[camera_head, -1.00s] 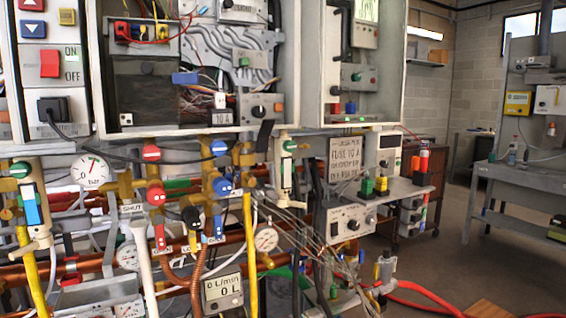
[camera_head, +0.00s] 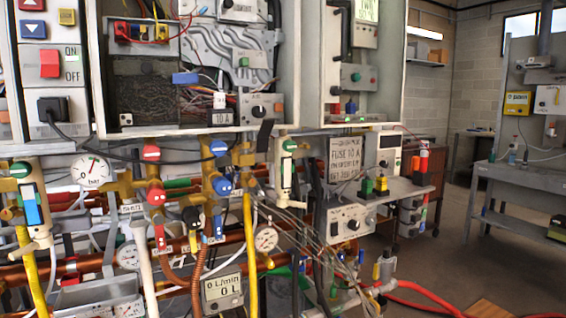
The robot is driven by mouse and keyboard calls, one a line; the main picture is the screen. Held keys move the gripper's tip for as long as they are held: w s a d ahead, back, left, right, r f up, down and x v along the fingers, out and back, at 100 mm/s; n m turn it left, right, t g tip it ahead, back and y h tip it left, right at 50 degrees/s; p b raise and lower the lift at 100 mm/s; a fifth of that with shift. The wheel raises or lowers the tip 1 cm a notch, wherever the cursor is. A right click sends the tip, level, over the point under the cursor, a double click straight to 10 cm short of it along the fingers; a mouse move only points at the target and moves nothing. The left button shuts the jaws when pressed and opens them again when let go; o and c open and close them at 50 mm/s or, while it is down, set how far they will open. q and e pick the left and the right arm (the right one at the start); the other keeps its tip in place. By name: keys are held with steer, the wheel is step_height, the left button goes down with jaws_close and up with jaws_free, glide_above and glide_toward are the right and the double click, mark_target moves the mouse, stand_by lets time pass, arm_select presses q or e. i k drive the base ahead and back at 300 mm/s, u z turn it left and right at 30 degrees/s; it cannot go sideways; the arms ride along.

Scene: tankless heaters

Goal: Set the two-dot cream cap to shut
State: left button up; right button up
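No cap with two dots can be made out clearly in the head view. A label reading SHUT (camera_head: 131,209) sits on the pipework at the lower left. Just below it is the pale top of a white pipe (camera_head: 143,255); any dots on it are too small to tell. Two cream upright fittings with green knobs stand on the pipework, one at the left (camera_head: 42,232) and one near the middle (camera_head: 286,180). Whether either bears the cap I cannot tell. Neither of my grippers shows in the view.
Red (camera_head: 156,196) and blue (camera_head: 222,186) valve handles, gauges (camera_head: 94,171) and yellow pipes (camera_head: 250,260) crowd around the label. Open heater housings hang above. A grey shelf (camera_head: 400,190) juts out at the right. The floor (camera_head: 440,260) beyond is mostly clear, with a red hose.

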mark_target(297, 205)
steer(key=u, duration=0.4)
steer(key=i, duration=1)
steer(key=z, duration=0.05)
